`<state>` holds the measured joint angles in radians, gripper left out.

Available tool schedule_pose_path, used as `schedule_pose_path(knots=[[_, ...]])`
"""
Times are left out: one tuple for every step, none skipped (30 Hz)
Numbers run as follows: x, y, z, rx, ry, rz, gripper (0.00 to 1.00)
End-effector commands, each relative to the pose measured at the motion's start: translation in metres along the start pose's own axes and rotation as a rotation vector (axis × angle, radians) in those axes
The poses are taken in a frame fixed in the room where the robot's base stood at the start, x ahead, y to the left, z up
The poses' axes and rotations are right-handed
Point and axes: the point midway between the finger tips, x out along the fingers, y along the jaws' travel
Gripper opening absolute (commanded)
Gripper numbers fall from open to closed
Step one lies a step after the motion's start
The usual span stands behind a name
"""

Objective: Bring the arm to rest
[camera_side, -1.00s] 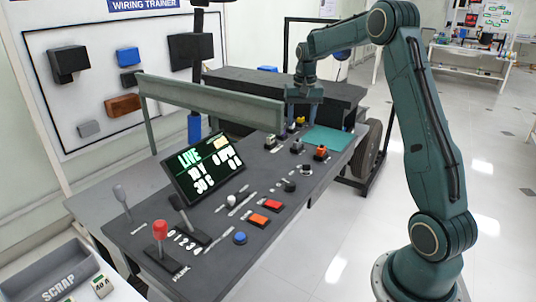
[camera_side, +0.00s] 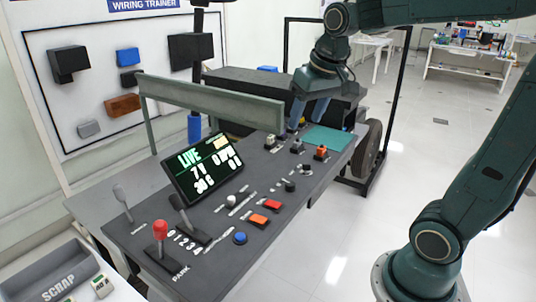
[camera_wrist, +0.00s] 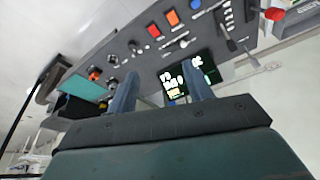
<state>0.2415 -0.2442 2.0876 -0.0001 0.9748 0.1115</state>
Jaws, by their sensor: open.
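My gripper (camera_side: 309,112) hangs at the far end of the dark control panel (camera_side: 215,262), its two fingers pointing down near the small knobs and the green pad (camera_side: 328,139). In the wrist view my gripper (camera_wrist: 163,85) shows two bluish fingers spread apart with nothing between them. Beyond them lie the panel's lit display (camera_wrist: 182,82) and its buttons. I cannot tell from the side view how far the fingertips are above the panel.
The green-lit display (camera_side: 208,170) stands tilted on the panel. A raised grey rail (camera_side: 210,101) runs along the back edge. A red-topped lever (camera_side: 160,230), red-orange buttons (camera_side: 265,220) and a blue button (camera_side: 240,238) rise from the panel. A scrap bin (camera_side: 45,277) is front left.

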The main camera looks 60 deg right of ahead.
Motion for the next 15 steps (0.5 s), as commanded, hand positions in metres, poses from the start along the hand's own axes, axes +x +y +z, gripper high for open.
schedule_pose_path(knots=[[-0.005,-0.005,0.012,-0.027,0.016,-0.009,0.51],[-0.007,-0.007,0.019,-0.042,0.022,-0.013,0.51],[-0.010,-0.010,0.028,-0.063,0.032,-0.019,0.51],[-0.011,-0.012,0.034,-0.079,0.039,-0.023,0.51],[-0.013,-0.014,0.041,-0.095,0.046,-0.028,0.51],[-0.015,-0.016,0.050,-0.115,0.056,-0.034,0.51],[-0.016,-0.018,0.057,-0.129,0.064,-0.039,0.51],[-0.017,-0.019,0.064,-0.145,0.070,-0.044,0.51],[-0.018,-0.021,0.072,-0.165,0.081,-0.050,0.51],[-0.018,-0.022,0.079,-0.181,0.089,-0.055,0.51],[-0.019,-0.023,0.086,-0.196,0.096,-0.060,0.51],[-0.019,-0.024,0.095,-0.215,0.105,-0.066,0.51],[-0.019,-0.025,0.101,-0.229,0.112,-0.071,0.51],[-0.019,-0.025,0.107,-0.242,0.118,-0.075,0.51],[-0.018,-0.026,0.114,-0.260,0.127,-0.081,0.51]])
